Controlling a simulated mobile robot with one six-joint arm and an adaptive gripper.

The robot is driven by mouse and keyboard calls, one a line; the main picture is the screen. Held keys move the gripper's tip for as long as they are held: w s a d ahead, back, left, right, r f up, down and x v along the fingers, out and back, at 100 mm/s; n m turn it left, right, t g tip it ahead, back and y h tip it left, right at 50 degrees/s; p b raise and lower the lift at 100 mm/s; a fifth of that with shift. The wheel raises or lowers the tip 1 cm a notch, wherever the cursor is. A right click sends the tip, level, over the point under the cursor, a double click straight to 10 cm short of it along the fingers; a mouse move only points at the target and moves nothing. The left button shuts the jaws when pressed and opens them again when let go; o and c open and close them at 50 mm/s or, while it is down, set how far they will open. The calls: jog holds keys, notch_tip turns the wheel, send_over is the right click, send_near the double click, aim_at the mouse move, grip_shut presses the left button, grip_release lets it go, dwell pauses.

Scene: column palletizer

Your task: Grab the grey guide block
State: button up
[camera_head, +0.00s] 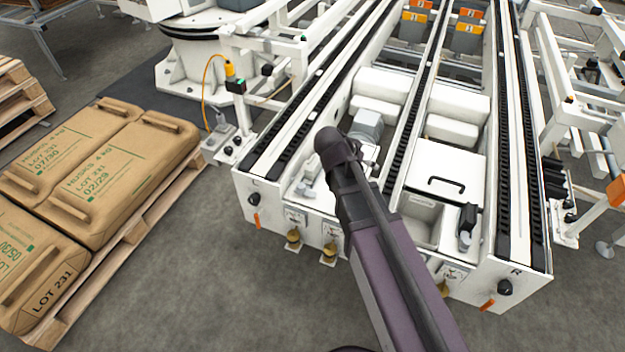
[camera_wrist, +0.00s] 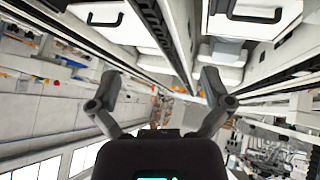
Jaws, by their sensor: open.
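I cannot make out a grey guide block for certain. In the head view, a grey rounded part (camera_head: 367,125) sits inside the left bay of the white conveyor frame (camera_head: 285,212), partly behind my arm. Small grey parts (camera_head: 308,187) lie nearer the front of that bay. A dark upright piece (camera_head: 467,222) stands at the front of the right bay. My gripper (camera_wrist: 160,76) shows in the wrist view with its two dark fingers wide apart and nothing between them. It does not show clearly in the head view, where my arm crosses the conveyor front.
A pallet (camera_head: 115,262) with several brown sacks (camera_head: 135,165) stands at the left. Bare grey floor lies between it and the conveyor. Dark chain rails (camera_head: 405,150) run lengthwise along the frame. A white lid with a black handle (camera_head: 446,184) covers part of the right bay.

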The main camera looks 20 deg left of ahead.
jog(key=a+f+t+b, duration=0.3)
jog(key=a+f+b, duration=0.35)
jog(key=a, duration=0.45)
jog(key=t+y+b, duration=0.1)
jog(key=t+b, duration=0.1)
jog(key=b, duration=0.3)
send_near(312, 166)
jog(key=s+r, duration=0.2)
jog(key=s, duration=0.1)
jog(key=shift+a+f+m, duration=0.2)
jog(key=shift+f+m, duration=0.05)
jog(key=shift+m, duration=0.05)
jog(key=b+x, duration=0.2)
jog(key=x, duration=0.1)
jog(key=b+x, duration=0.2)
jog(key=x, duration=0.2)
jog(key=shift+w+a+f, duration=0.15)
jog(key=shift+w, duration=0.15)
jog(key=shift+w+d+f, duration=0.2)
jog(key=shift+w, duration=0.35)
jog(key=shift+b, duration=0.3)
